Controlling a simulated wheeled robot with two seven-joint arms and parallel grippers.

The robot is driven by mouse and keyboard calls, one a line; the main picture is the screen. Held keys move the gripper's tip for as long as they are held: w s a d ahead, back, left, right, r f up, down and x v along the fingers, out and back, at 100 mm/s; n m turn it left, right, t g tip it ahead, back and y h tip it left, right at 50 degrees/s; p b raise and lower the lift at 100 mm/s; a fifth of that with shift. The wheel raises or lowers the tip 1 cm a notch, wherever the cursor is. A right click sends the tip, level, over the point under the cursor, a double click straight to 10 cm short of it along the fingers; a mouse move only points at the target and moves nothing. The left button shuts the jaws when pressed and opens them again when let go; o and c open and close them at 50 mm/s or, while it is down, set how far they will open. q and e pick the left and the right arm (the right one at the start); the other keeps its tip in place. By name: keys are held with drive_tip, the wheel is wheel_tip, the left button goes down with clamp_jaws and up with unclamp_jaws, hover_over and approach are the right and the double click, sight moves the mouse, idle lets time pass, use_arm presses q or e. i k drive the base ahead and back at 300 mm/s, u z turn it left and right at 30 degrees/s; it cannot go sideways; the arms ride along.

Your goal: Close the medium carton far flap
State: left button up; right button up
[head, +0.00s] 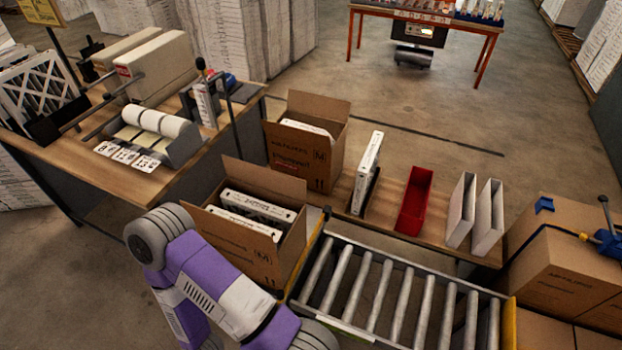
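Two open brown cartons stand left of and behind the roller conveyor. I cannot tell for sure which is the medium one. The nearer carton (231,240) holds white-edged filters (257,205). Its far flap (258,178) stands up and leans outward, and flaps at its near and right sides are also open. The farther carton (290,158) carries an M-like mark, has a far flap (320,104) standing up, and holds a white-edged filter (306,127). One of my purple arms crosses the bottom left, in front of the nearer carton. Neither gripper is in view.
The roller conveyor (333,315) lies right of the nearer carton. Behind it, a wooden surface holds an upright filter (367,160), a red bin (414,201) and two pale upright panels (461,210). A workbench (150,184) with label rolls is at left. Closed cartons (562,271) stand right.

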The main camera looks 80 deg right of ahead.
sight(290, 187)
drive_tip(key=k, duration=0.5)
drive_tip(key=z, duration=0.7)
